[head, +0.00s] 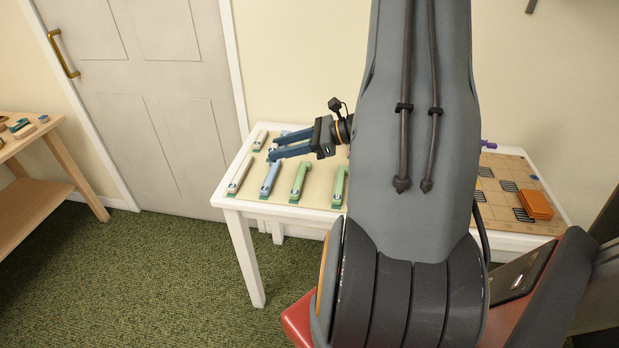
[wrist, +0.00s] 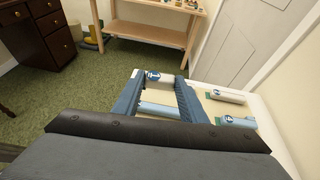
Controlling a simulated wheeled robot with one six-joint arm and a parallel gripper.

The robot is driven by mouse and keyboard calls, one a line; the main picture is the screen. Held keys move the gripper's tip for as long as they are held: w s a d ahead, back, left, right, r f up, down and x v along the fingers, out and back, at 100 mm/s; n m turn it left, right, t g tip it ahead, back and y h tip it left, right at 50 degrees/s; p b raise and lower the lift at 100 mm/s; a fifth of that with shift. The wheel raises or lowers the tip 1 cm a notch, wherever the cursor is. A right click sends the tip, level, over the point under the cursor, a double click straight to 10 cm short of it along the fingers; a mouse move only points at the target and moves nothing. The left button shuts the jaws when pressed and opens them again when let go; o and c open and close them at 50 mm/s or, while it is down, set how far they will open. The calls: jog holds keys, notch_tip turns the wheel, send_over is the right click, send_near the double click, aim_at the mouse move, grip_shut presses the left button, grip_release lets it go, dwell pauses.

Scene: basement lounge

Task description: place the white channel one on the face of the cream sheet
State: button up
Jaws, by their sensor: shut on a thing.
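My gripper (head: 270,148) reaches in from the right, its blue fingers over the left part of the cream sheet (head: 285,200) on the white table. In the wrist view the fingers (wrist: 160,80) stand apart. A white channel (wrist: 161,77) with a blue round mark shows between their tips. I take it as the held piece, though the contact is hard to see. A light blue channel (wrist: 155,110) shows nearer between the fingers. In the head view a whitish channel (head: 239,176) lies at front left and another (head: 261,141) behind it. My arm hides the sheet's right part.
A blue channel (head: 270,178) and two green ones (head: 300,182) (head: 339,186) lie along the front. A tan board (head: 500,190) with dark grids and an orange block (head: 536,204) is at right. A wooden bench (head: 40,150) stands apart at left, beyond open carpet.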

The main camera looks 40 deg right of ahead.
jog(key=s+d+f+m+h+b, duration=0.1)
jog(key=s+d+b, duration=0.45)
jog(key=d, duration=0.25)
jog(key=shift+t, duration=0.3)
jog(key=f, duration=0.3)
jog(key=f+p, duration=0.1)
jog(key=f, duration=0.6)
jog(key=shift+s, duration=0.35)
jog(key=shift+f, duration=0.1)
jog(key=shift+f, duration=0.1)
jog(key=o, duration=1)
